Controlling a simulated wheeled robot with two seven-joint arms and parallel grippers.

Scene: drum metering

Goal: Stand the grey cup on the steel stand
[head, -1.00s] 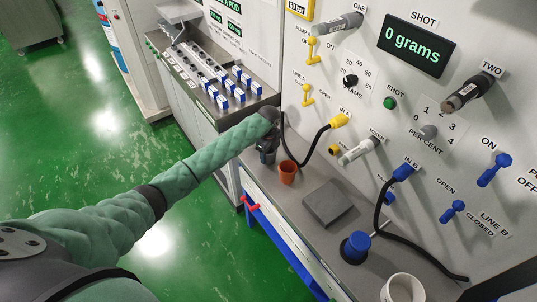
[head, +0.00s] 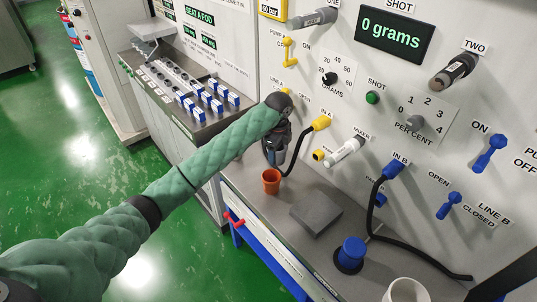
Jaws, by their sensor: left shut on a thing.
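The steel stand (head: 316,212) is a low, flat, square grey block on the bench, and its top is bare. My left gripper (head: 276,151) is above the back left part of the bench, up and to the left of the stand. It is shut on a dark grey thing that looks like the grey cup. The fingers and wrist hide most of it, so its tilt is hard to tell. My right gripper is not in view.
Black hoses hang from the panel (head: 350,105). The bench front edge runs along the left.

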